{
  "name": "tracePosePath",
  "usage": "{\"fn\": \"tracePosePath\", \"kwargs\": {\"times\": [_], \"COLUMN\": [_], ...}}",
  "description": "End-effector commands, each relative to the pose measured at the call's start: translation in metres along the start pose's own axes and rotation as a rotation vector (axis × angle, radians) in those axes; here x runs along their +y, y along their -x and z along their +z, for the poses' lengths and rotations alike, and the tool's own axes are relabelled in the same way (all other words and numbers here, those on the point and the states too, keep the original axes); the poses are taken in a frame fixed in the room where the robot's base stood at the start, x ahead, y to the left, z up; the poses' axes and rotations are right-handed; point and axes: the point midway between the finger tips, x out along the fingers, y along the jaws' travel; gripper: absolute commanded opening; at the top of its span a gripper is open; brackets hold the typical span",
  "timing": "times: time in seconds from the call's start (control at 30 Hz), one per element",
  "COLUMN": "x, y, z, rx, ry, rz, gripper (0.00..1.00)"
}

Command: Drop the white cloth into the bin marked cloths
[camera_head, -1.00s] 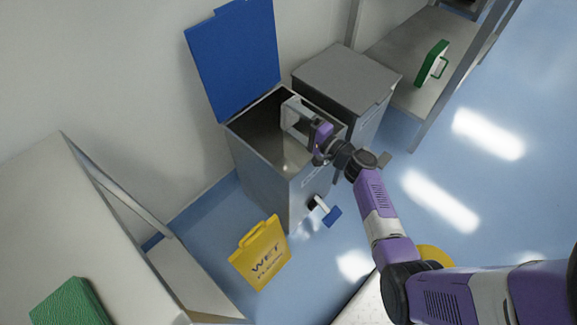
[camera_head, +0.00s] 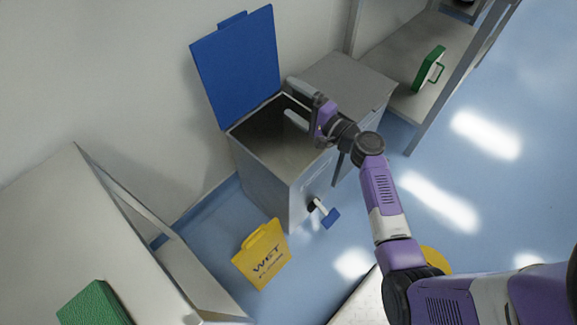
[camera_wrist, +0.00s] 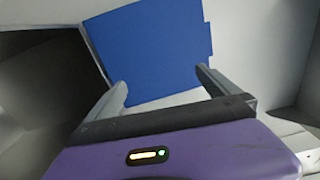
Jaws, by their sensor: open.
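The grey bin (camera_head: 262,180) stands against the wall with its blue lid (camera_head: 238,68) raised. Any marking on its front is too small to read. My gripper (camera_head: 287,97) is over the right part of the bin's mouth, near its back right rim, with its fingers apart and nothing between them. In the wrist view the two fingers (camera_wrist: 161,80) are spread in front of the blue lid (camera_wrist: 150,50). I see no white cloth in either view. The bin's dark inside shows only in part, and its bottom is not clear.
A second grey bin (camera_head: 345,75), closed, stands right of the open one. A bench (camera_head: 75,225) is at lower left.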

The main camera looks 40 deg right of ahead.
Motion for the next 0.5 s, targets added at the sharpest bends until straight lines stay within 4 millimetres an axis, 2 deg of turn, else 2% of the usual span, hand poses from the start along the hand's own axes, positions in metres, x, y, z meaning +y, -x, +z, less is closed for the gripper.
{"fn": "tracePosePath", "kwargs": {"times": [0.03,0.2,0.33,0.5], "x": [-0.017,-0.052,-0.070,-0.083], "y": [0.000,0.000,0.000,0.000], "z": [0.001,0.003,0.004,0.004], "rx": [0.000,-0.001,0.000,0.000], "ry": [0.003,0.003,0.002,0.001], "rz": [-0.002,-0.002,-0.001,0.000], "gripper": [1.00,1.00,1.00,1.00]}}
